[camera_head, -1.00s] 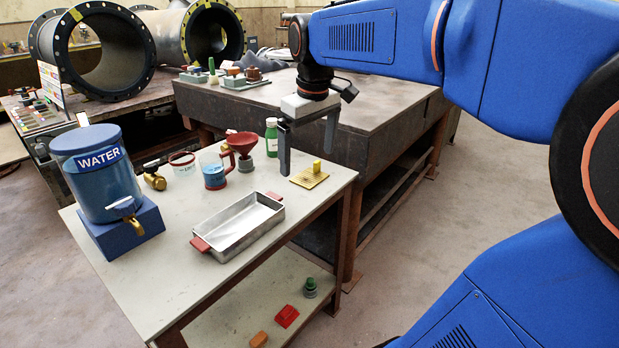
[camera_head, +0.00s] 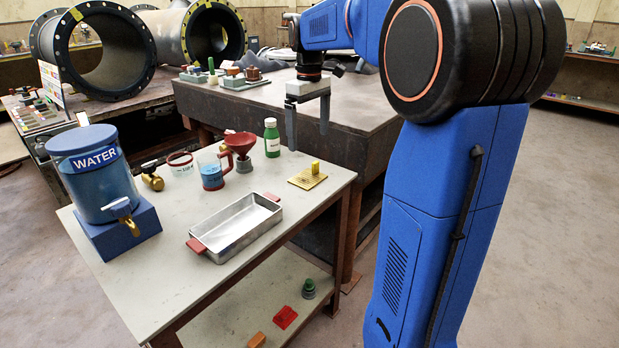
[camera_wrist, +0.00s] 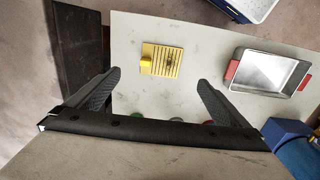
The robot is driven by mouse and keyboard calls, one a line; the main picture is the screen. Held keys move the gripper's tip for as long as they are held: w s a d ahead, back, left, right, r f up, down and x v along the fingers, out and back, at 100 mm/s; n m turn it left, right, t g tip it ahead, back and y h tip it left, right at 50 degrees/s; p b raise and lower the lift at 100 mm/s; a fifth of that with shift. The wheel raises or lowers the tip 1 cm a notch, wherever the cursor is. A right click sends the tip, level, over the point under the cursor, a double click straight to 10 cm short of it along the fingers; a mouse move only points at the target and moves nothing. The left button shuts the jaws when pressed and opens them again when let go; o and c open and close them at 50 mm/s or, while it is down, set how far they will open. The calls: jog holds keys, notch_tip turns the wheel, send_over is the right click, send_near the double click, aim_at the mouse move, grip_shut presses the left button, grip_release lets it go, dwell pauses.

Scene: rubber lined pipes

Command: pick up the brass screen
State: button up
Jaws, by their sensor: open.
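The brass screen (camera_head: 307,178) is a small flat yellow slotted plate with a raised yellow block at one edge. It lies on the right part of the light-topped table, near the edge. In the wrist view the brass screen (camera_wrist: 162,60) shows between and beyond the two fingertips, with nothing touching it. My gripper (camera_head: 308,140) is open and empty, pointing down above the back right of the table, above and behind the screen. Its two dark fingers are spread wide in the wrist view (camera_wrist: 155,78).
A metal tray with red handles (camera_head: 236,227) stands left of the screen. A green bottle (camera_head: 272,138), a red funnel (camera_head: 240,145), a measuring jug (camera_head: 212,170) and a blue water dispenser (camera_head: 98,180) are also on the table (camera_head: 165,275). A dark workbench (camera_head: 345,115) stands behind.

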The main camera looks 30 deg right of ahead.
aim_at(308, 178)
notch_tip(308, 178, down, 12)
jog(key=shift+a+f, duration=0.15)
dwell(0.5)
jog(key=c, duration=1.2)
